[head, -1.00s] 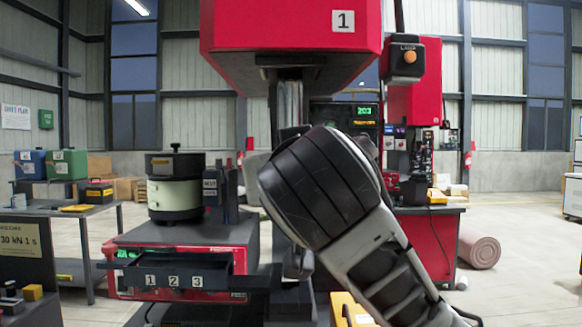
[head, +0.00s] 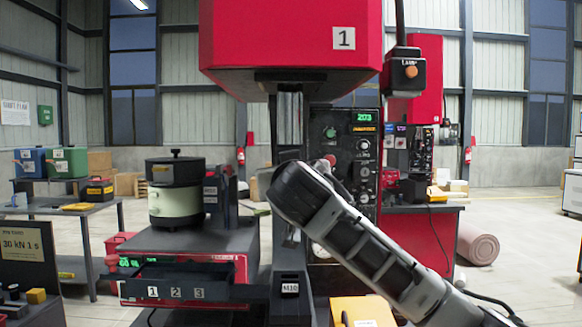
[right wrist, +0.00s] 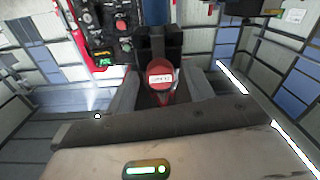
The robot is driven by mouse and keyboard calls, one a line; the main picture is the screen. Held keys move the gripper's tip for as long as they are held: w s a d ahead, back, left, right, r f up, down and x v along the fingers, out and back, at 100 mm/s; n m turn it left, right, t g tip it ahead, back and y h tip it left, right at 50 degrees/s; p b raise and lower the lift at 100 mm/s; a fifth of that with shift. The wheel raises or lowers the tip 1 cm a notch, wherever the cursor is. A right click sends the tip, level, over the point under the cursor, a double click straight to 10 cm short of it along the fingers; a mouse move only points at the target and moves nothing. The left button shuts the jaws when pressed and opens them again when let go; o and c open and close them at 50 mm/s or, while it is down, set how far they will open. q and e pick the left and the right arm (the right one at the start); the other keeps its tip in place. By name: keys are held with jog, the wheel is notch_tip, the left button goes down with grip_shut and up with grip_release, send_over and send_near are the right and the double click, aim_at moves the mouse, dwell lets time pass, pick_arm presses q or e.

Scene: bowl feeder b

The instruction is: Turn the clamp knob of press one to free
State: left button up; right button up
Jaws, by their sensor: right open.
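Press one (head: 290,45) is the red machine marked 1 in the head view. In the right wrist view, a round red knob (right wrist: 160,74) with a small white label sits on a dark block. I take it for the clamp knob; its lettering is too small to read surely. My right gripper (right wrist: 161,88) is open, with one finger on each side of the knob in the picture. I cannot tell whether either finger touches it. In the head view my right arm hides its own fingers and most of the clamp area. My left gripper is not in view.
A control panel (head: 350,150) with a green display stands behind my right arm. A feeder bowl (head: 175,190) sits on a red unit at left, with a dark tray (head: 215,272) numbered 1, 2, 3 in front. A lamp box (head: 405,72) hangs at right.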

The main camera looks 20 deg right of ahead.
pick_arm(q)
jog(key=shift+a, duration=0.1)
pick_arm(e)
jog(key=shift+w, duration=0.15)
jog(key=shift+c, duration=0.2)
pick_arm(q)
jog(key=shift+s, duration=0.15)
pick_arm(e)
jog(key=c, duration=0.9)
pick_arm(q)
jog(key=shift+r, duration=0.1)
pick_arm(e)
jog(key=shift+n, duration=0.3)
pick_arm(q)
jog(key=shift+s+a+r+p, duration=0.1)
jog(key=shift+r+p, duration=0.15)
jog(key=shift+p, duration=0.65)
pick_arm(e)
jog(key=n, duration=1.6)
jog(key=shift+n, duration=0.4)
jog(key=o, duration=0.9)
